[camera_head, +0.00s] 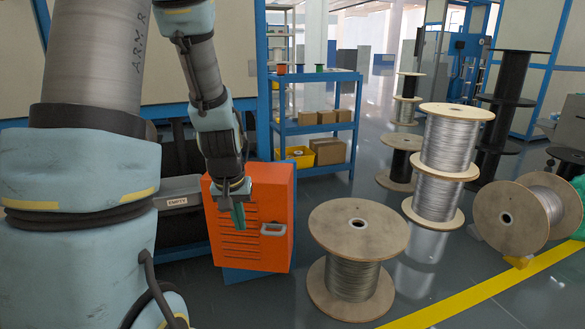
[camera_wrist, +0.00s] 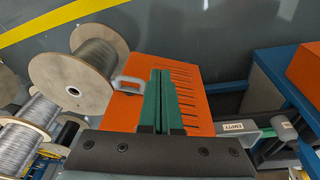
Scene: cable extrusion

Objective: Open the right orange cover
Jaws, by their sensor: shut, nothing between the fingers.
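The orange cover (camera_head: 262,205) is an upright panel with rows of dark slots and a grey handle (camera_head: 273,229) near its right edge. My gripper (camera_head: 239,216) is in front of the cover, left of the handle in the head view. In the wrist view the green fingers of my gripper (camera_wrist: 163,98) are shut together with nothing between them. The cover (camera_wrist: 195,82) lies behind the fingers there, and the handle (camera_wrist: 130,83) is just left of them, apart from them. Whether the fingers touch the cover cannot be told. My fingers hide part of the cover's face.
A wire spool (camera_head: 358,245) stands close to the right of the cover. Stacked spools (camera_head: 446,155) and a tipped spool (camera_head: 530,210) are farther right. A blue shelf (camera_head: 318,129) with boxes is behind. A grey part labelled EMPTY (camera_head: 178,194) is left of the cover.

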